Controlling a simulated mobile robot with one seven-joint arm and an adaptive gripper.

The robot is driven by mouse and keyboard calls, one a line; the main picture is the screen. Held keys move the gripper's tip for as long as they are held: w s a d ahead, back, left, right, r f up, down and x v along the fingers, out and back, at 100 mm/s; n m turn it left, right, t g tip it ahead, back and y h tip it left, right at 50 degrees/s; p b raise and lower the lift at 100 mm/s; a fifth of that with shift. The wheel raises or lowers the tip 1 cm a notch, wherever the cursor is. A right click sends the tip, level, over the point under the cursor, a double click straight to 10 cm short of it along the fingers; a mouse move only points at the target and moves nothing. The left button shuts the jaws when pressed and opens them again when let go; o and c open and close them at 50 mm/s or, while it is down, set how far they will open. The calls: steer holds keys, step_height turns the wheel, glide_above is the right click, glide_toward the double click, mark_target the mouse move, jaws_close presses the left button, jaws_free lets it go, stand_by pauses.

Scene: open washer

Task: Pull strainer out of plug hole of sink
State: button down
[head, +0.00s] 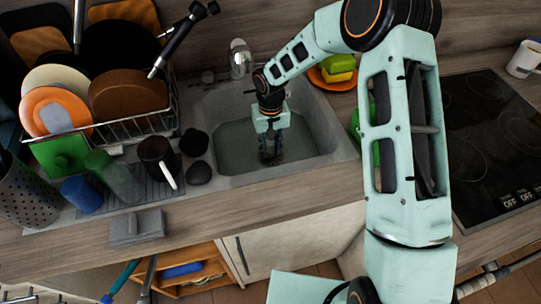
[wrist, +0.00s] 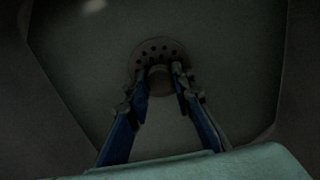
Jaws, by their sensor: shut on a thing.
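The grey sink (head: 215,112) is set in the counter, and its basin floor looks greenish, as if under water. My gripper (head: 270,158) reaches down into the basin near its middle. In the wrist view the strainer (wrist: 158,48) is a round brownish disc with several small holes and a raised knob at its centre. My gripper (wrist: 161,75) is shut on the strainer's knob, with one finger on each side. The plug hole is hidden beneath the strainer. I cannot tell whether the strainer is seated or slightly lifted.
A faucet (head: 240,58) stands behind the basin. Sponges (head: 338,66) on an orange plate and a black cooktop (head: 495,140) are on the right.

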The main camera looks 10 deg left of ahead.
mark_target(271, 150)
steer(key=shift+r, duration=0.65)
steer(key=shift+r+p, duration=1.3)
steer(key=shift+r, duration=0.8)
